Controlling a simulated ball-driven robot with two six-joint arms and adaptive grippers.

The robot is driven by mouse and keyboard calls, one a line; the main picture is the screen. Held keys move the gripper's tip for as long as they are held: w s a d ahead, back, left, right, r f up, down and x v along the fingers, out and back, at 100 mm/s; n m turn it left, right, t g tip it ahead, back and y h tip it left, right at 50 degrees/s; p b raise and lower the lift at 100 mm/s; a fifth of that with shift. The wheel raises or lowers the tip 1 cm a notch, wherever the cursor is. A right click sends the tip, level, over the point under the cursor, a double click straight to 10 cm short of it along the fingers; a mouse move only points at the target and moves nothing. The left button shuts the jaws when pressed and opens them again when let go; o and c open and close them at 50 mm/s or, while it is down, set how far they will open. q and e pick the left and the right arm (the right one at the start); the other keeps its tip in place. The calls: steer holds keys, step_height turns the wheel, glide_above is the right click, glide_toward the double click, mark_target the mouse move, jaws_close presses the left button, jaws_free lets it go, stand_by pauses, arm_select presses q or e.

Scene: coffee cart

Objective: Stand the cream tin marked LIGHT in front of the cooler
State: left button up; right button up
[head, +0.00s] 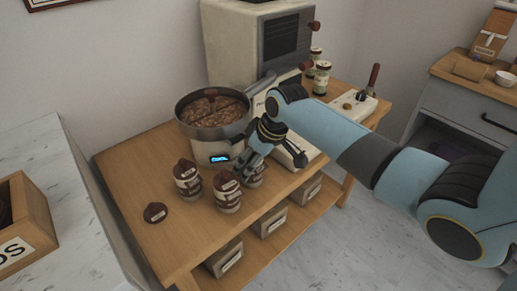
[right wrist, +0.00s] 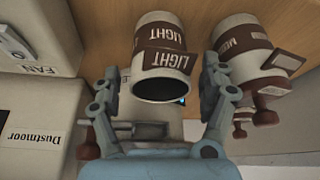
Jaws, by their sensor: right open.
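The cream tin marked LIGHT (right wrist: 160,38) has a brown label and a dark open mouth without a lid in the right wrist view. In the head view a tin (head: 257,181) shows partly behind my right gripper (head: 246,163), low at the right front of the cooler (head: 219,153). The cooler has a round pan of brown beans and a lit blue display. My right gripper, also in the right wrist view (right wrist: 158,100), is open, its fingers to either side of the LIGHT tin's mouth. Contact cannot be told. My left gripper is out of view.
Two lidded cream tins (head: 187,180) (head: 227,192) stand left of the gripper; one tin marked ME... (right wrist: 243,45) shows in the wrist view. A loose brown lid (head: 155,212) lies on the wooden cart top (head: 128,175). The roaster (head: 262,40) stands behind.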

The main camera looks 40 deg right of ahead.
steer(key=p+v, duration=0.1)
steer(key=v, duration=1)
steer(key=shift+p, duration=0.35)
steer(key=shift+s, duration=0.1)
steer(key=s+f+m+g+b, duration=0.1)
steer(key=s+f+g+b, duration=0.1)
steer(key=s+f, duration=0.5)
steer(key=s+f+g+b, duration=0.15)
steer(key=s+f, duration=0.25)
steer(key=f, duration=0.7)
steer(key=s+f+m+h+b, duration=0.1)
steer(key=s+f+b, duration=0.1)
steer(key=s+f, duration=1.1)
steer(key=s+a+f+m+h+b, duration=0.1)
steer(key=s+f, duration=1.3)
steer(key=s, duration=0.4)
steer(key=shift+s+a+b, duration=0.2)
steer(key=shift+b, duration=0.15)
steer(key=shift+c, duration=0.2)
